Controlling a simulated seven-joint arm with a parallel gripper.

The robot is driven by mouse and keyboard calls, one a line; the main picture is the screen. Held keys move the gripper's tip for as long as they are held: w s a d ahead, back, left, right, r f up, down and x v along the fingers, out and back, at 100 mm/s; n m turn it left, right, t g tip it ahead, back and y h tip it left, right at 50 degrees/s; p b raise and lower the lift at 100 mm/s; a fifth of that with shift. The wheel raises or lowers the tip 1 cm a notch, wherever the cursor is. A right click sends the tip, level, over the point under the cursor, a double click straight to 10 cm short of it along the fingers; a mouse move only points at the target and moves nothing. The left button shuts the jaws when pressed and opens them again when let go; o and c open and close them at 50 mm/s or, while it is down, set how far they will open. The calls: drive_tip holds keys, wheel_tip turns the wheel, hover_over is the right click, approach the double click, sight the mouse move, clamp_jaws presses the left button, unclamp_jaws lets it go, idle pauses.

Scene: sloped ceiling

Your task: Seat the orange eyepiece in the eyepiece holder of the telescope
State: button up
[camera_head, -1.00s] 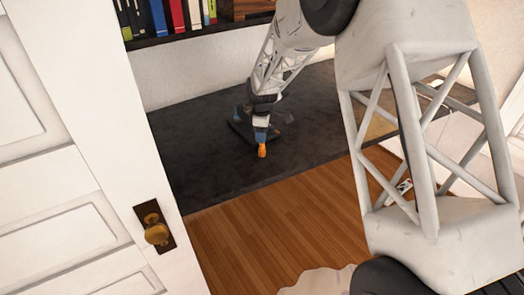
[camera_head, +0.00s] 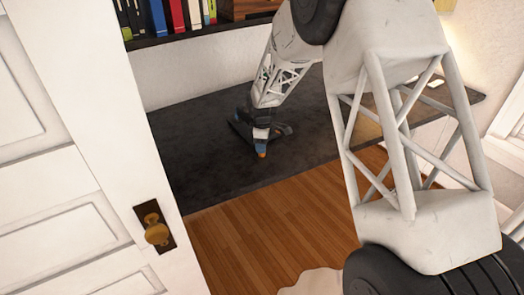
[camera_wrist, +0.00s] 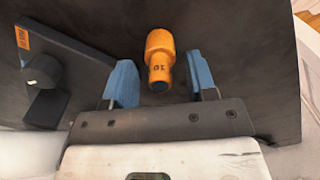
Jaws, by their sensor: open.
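The orange eyepiece (camera_wrist: 158,47) lies on the dark tabletop, with a narrower dark-ended part toward my gripper (camera_wrist: 160,68). In the wrist view my gripper is open, with one blue finger on each side of the eyepiece and a gap to both. In the head view the eyepiece (camera_head: 261,153) shows just below my gripper (camera_head: 261,143), partly covered by it. A dark device (camera_wrist: 62,52) with a round knob and an orange label is at the left of the wrist view. I cannot tell whether it is the telescope's eyepiece holder.
The dark tabletop (camera_head: 195,150) is mostly clear around my gripper, with its front edge above a wooden floor (camera_head: 255,225). A shelf of books (camera_head: 180,20) is behind. A white door (camera_head: 75,150) with a brass knob is on the left.

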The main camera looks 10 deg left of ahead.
drive_tip(key=shift+c, duration=0.3)
clamp_jaws()
idle(0.4)
